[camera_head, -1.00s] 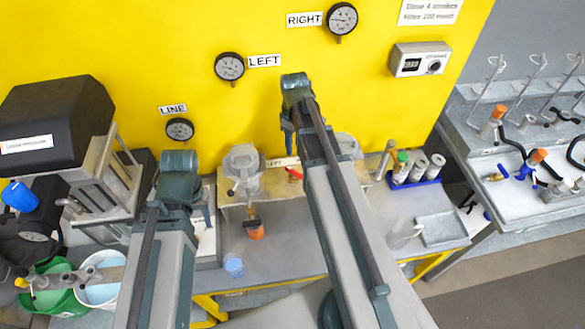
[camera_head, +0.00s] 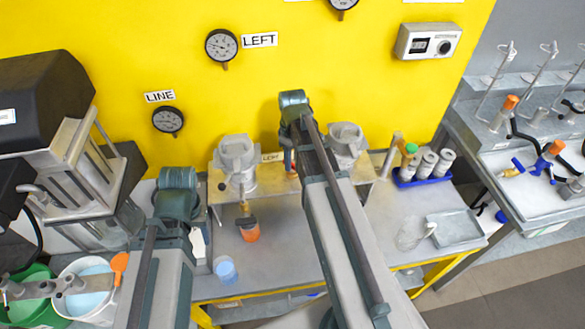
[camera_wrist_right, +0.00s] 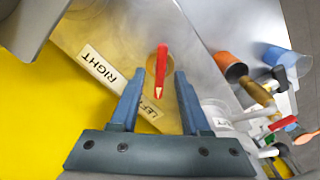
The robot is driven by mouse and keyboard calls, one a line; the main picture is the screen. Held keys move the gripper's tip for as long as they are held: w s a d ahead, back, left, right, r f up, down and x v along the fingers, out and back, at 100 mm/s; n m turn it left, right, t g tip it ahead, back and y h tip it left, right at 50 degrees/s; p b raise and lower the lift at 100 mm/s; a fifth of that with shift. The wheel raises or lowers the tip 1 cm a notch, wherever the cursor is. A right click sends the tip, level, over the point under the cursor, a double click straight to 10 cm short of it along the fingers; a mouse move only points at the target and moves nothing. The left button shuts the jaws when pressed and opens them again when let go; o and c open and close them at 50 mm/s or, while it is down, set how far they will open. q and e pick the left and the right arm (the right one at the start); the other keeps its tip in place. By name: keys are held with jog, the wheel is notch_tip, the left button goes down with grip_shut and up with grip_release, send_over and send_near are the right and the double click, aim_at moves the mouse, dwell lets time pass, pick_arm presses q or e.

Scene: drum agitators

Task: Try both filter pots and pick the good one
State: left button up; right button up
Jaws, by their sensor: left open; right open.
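The left filter pot (camera_head: 238,158) stands on a tan stand, with an outlet above an orange cup (camera_head: 249,231). The right filter pot (camera_head: 345,140) stands further right, partly hidden by my right arm. My right gripper (camera_head: 290,150) is between the pots at the stand. In the right wrist view its open fingers (camera_wrist_right: 160,100) lie either side of a red lever (camera_wrist_right: 161,70); I cannot tell whether they touch it. Labels RIGHT (camera_wrist_right: 99,66) and LEFT (camera_wrist_right: 150,112) flank the lever. My left gripper (camera_head: 203,215) is open and empty, left of the left pot, its fingers partly hidden.
Gauges LEFT (camera_head: 222,47) and LINE (camera_head: 168,120) hang on the yellow wall, near a timer box (camera_head: 428,41). A blue-white cup (camera_head: 225,269) stands at the bench front. A blue rack (camera_head: 418,180) of cylinders and a grey tray (camera_head: 455,228) are at right. Buckets (camera_head: 90,287) stand lower left.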

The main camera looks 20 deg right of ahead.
jog(key=shift+f, duration=0.45)
grip_shut()
